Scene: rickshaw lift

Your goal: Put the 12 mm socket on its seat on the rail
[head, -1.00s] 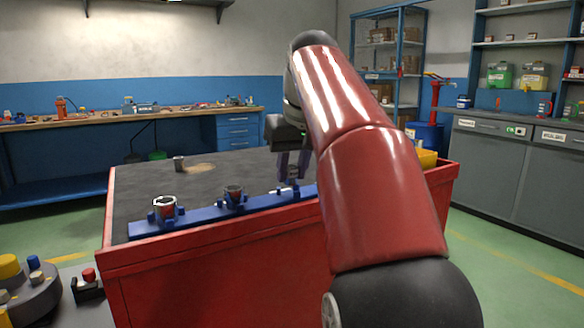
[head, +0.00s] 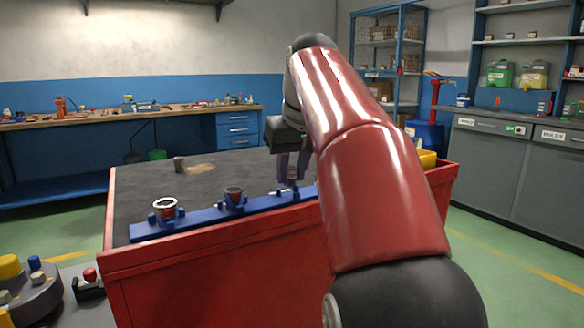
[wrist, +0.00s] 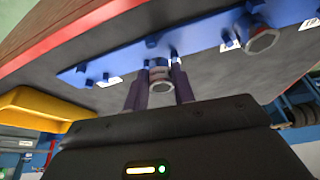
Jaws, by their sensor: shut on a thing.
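The blue rail (head: 205,216) lies along the near edge of the red cart's dark top. My gripper (head: 291,181) is over the right part of the rail, pointing down. In the wrist view my gripper (wrist: 160,68) is shut on a small silver socket (wrist: 159,76), which I take for the 12 mm socket. The socket is between the fingertips in front of the rail (wrist: 120,62), near blue posts. I cannot tell whether it touches its seat.
A large socket (head: 166,208) stands at the rail's left end and another socket (head: 233,194) near its middle. A small dark cylinder (head: 179,163) stands farther back on the cart top. A yellow bin (head: 426,159) is at the right. The cart top behind the rail is mostly clear.

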